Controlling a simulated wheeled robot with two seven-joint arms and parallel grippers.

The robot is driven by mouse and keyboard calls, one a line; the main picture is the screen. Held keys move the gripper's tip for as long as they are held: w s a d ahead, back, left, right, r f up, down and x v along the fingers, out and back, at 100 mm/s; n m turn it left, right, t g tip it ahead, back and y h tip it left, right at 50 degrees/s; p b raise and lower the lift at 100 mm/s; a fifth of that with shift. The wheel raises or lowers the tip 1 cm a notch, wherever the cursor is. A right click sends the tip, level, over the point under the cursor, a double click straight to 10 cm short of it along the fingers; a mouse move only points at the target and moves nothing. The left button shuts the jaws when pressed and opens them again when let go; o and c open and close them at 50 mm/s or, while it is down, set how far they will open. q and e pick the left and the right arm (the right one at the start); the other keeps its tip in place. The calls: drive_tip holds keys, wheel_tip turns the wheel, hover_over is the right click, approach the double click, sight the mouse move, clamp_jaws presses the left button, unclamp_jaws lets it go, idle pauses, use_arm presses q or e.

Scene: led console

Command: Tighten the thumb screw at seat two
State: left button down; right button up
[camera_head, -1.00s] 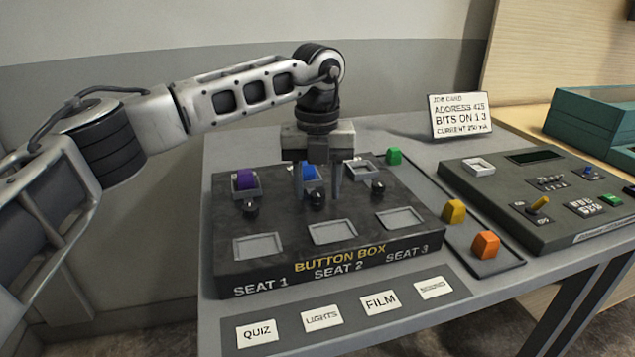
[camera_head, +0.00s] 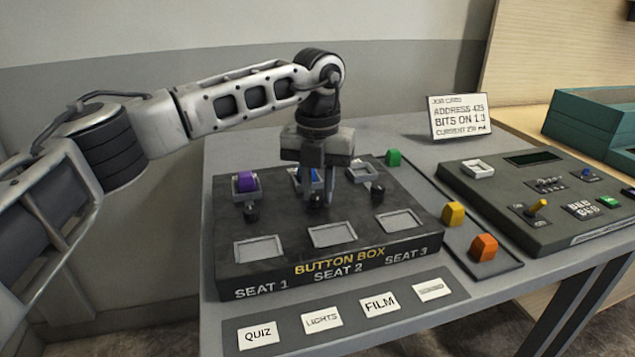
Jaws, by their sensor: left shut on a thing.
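The button box (camera_head: 290,268) is a dark box with labels for seat 1, seat 2 and seat 3 along its front. At seat two a black thumb screw (camera_head: 316,200) stands between the fingertips of my left gripper (camera_head: 317,203). The gripper points straight down and is shut on that screw. Behind it, a blue button (camera_head: 315,175) sits in the seat two socket, partly hidden by the fingers. Seat 1 has a purple button (camera_head: 246,182) and its own black screw (camera_head: 251,213). Seat 3 has an empty-looking socket (camera_head: 364,172) and a black screw (camera_head: 378,194). My right gripper is out of view.
Green (camera_head: 393,158), yellow (camera_head: 453,214) and orange (camera_head: 485,247) buttons lie right of the box. A control console (camera_head: 560,235) with a yellow lever is farther right. A job card (camera_head: 461,117) stands behind. Label cards such as QUIZ (camera_head: 258,334) lie in front.

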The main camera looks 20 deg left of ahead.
use_arm(q)
drive_tip(key=m+p, duration=0.1)
drive_tip(key=m, duration=0.3)
drive_tip(key=shift+r+m, duration=0.15)
drive_tip(key=shift+m, duration=0.15)
drive_tip(key=m, duration=0.3)
drive_tip(key=shift+m+p, duration=0.3)
drive_tip(key=shift+p, duration=0.1)
drive_tip(key=m, duration=0.4)
drive_tip(key=shift+d+m, duration=0.1)
drive_tip(key=shift+m, duration=0.2)
drive_tip(key=m, duration=0.4)
drive_tip(key=shift+r+p, duration=0.1)
drive_tip(key=shift+p, duration=0.3)
drive_tip(key=m, duration=0.8)
drive_tip(key=shift+m, duration=0.3)
drive_tip(key=m, duration=0.3)
drive_tip(key=shift+m, duration=2.2)
